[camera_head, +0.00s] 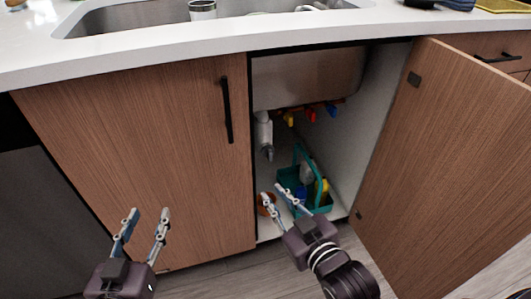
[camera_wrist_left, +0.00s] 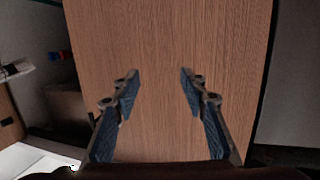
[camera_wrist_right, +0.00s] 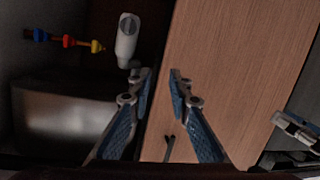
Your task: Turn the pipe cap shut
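A white drain pipe (camera_head: 263,133) hangs inside the open cabinet under the sink. Its lower end (camera_head: 268,153) is small and greyish, and I cannot tell how far any cap on it is turned. The pipe also shows in the right wrist view (camera_wrist_right: 127,40), beyond and left of the fingertips. My right gripper (camera_head: 272,191) is open and empty, in front of the cabinet opening and below the pipe in the head view. My left gripper (camera_head: 149,213) is open and empty in front of the closed door; its fingers (camera_wrist_left: 159,71) face wood in its wrist view.
The left cabinet door (camera_head: 150,150) is shut, with a black handle (camera_head: 226,110). The right door (camera_head: 450,150) stands open. A teal caddy (camera_head: 325,209) with bottles and an orange-brown object (camera_head: 264,204) sit on the cabinet floor. Yellow, red (camera_head: 311,115) and blue valves are behind the pipe.

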